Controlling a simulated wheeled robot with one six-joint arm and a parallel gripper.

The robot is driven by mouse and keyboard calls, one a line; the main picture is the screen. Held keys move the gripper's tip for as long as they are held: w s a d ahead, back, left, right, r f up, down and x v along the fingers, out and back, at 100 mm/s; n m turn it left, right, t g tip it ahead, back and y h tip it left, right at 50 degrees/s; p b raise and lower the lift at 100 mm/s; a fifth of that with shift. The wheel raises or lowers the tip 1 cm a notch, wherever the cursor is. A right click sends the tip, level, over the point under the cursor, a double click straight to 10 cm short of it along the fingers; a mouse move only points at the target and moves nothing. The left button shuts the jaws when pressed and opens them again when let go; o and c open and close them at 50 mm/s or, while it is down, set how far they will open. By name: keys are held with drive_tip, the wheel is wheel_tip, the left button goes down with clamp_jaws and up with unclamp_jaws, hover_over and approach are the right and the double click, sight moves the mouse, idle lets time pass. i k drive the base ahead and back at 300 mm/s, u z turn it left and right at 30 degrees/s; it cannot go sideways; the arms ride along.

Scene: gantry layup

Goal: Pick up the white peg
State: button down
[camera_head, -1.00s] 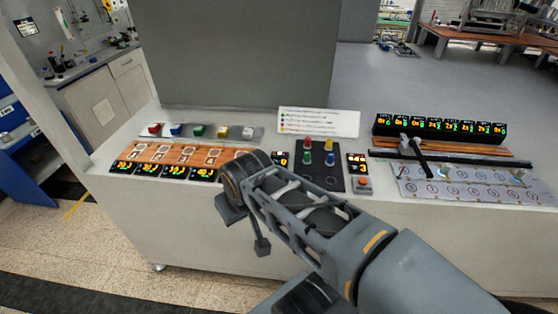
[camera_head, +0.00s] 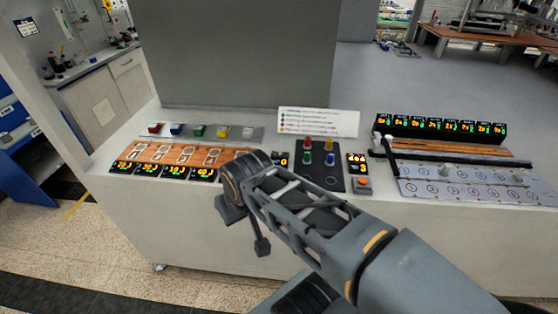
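A small white piece (camera_head: 248,132), which looks like the white peg, is at the right end of a grey strip at the back of the white bench, beside the yellow piece. It is too small to tell its exact shape. My gripper (camera_head: 247,229) hangs in front of the bench's front edge, below and apart from the white piece. Its end is dark and small, so I cannot tell whether its fingers are open or shut. Nothing is visibly held in it.
A dark pegboard (camera_head: 326,182) holds coloured pegs. A numbered plate (camera_head: 470,193) lies at right, with a dark slider arm (camera_head: 389,146) above its left end. A white sign (camera_head: 318,121) stands behind.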

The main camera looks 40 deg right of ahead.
sight(444, 172)
drive_tip(key=z, duration=4)
drive_tip(key=i, duration=1.35)
drive_tip(key=u, duration=3.5)
